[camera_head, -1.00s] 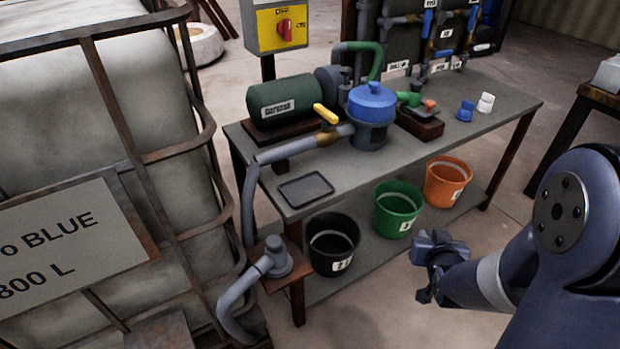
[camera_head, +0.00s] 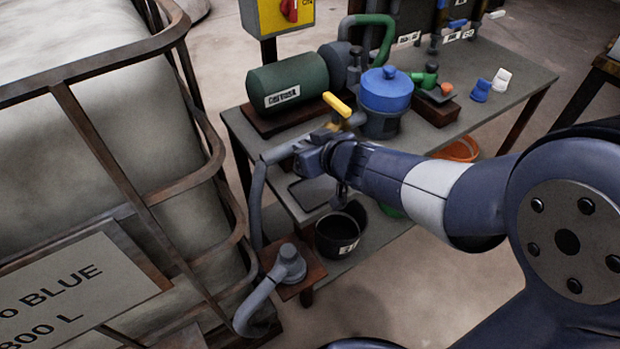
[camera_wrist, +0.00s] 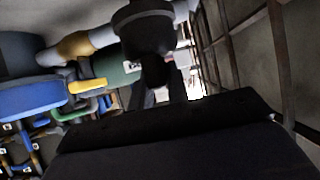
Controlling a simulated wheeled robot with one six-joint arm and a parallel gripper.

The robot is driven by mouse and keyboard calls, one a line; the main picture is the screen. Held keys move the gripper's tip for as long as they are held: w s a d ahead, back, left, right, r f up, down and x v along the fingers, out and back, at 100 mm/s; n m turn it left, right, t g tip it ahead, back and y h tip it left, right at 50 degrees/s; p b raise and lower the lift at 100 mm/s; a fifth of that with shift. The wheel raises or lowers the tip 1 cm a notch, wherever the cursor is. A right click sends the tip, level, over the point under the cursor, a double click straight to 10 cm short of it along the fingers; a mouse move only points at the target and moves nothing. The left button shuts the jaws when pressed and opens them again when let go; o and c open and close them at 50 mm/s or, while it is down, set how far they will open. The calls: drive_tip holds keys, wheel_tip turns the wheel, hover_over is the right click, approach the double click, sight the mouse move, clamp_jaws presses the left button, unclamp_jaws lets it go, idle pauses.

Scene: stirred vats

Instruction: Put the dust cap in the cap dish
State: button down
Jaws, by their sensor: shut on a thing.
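My gripper (camera_head: 312,153) is over the left end of the bench, near the grey pipe and the yellow-handled valve (camera_head: 338,106). In the wrist view my gripper (camera_wrist: 163,85) is shut on a dark, rounded piece (camera_wrist: 147,26), which I take to be the dust cap. In the head view I cannot make it out against the gripper. The cap dish, a shallow dark tray (camera_head: 308,199), lies on the bench below my gripper, partly hidden by the arm. In the wrist view I cannot make the dish out.
A blue-lidded pot (camera_head: 386,92) and a green motor (camera_head: 287,82) stand behind my gripper. A black bucket (camera_head: 337,235) is on the lower shelf. A caged tank (camera_head: 90,130) stands left. Blue (camera_head: 480,91) and white (camera_head: 502,80) pieces sit at the bench's right.

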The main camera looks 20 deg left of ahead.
drive_tip(key=shift+f+b, duration=3.55)
drive_tip(key=shift+f, duration=1.1)
drive_tip(key=shift+f, duration=0.1)
drive_tip(key=shift+f, duration=0.15)
drive_tip(key=c, duration=1.4)
unclamp_jaws()
drive_tip(key=shift+o, duration=0.2)
drive_tip(key=shift+r, duration=0.3)
drive_tip(key=p+v, duration=0.6)
drive_tip(key=v, duration=0.6)
